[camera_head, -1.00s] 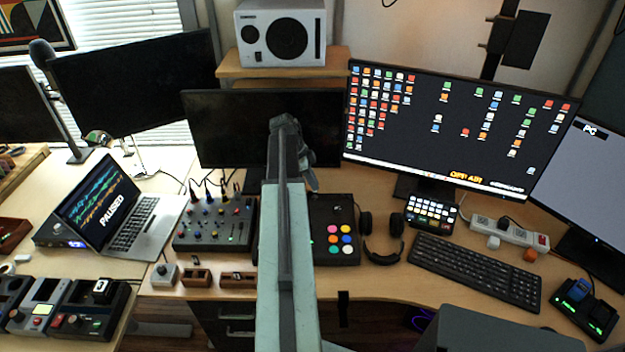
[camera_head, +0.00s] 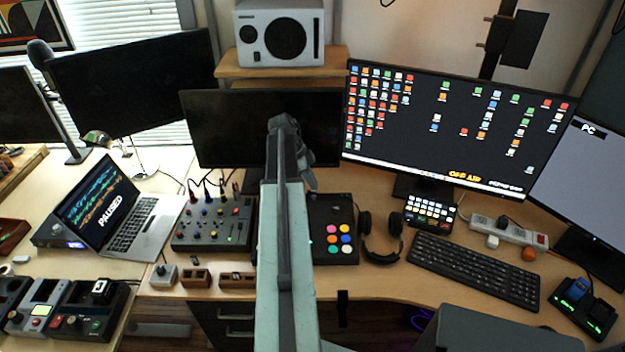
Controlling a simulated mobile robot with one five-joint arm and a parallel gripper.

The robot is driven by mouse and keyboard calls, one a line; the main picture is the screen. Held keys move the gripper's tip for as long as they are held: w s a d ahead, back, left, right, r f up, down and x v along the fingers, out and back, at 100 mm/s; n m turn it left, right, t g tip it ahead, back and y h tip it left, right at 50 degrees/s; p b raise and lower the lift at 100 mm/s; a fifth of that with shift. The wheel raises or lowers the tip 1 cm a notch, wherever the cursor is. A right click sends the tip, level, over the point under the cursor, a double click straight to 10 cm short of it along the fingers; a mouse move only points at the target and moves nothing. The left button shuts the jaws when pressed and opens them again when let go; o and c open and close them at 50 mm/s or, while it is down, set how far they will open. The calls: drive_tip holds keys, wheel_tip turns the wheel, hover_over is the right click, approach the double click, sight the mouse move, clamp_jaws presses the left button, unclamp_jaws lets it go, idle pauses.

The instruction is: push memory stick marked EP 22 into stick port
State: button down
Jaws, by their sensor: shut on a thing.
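My arm (camera_head: 288,240) rises through the middle of the view. It hides my gripper and whatever the jaws hold; only a grey part of the arm (camera_head: 308,176) shows at its right. I cannot make out a memory stick marked EP 22. I cannot tell which thing is the stick port. A dark device (camera_head: 88,318) at the lower left has a small black-and-white piece (camera_head: 101,288) on top. Small wooden blocks (camera_head: 195,279) stand at the desk's front edge, with a small dark piece (camera_head: 195,260) behind them. Their markings are too small to read.
A mixer (camera_head: 214,226), an open laptop (camera_head: 132,222) and a button pad (camera_head: 333,236) crowd the desk around my arm. Headphones (camera_head: 381,240), a keyboard (camera_head: 474,270) and a dark charger (camera_head: 590,308) lie to the right. The desk's front strip right of my arm is clear.

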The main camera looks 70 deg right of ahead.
drive_tip(key=shift+f+b, duration=0.65)
drive_tip(key=c, duration=1.5)
unclamp_jaws()
drive_tip(key=p+v, duration=0.7)
drive_tip(key=v, duration=0.1)
drive_tip(key=shift+s, duration=0.1)
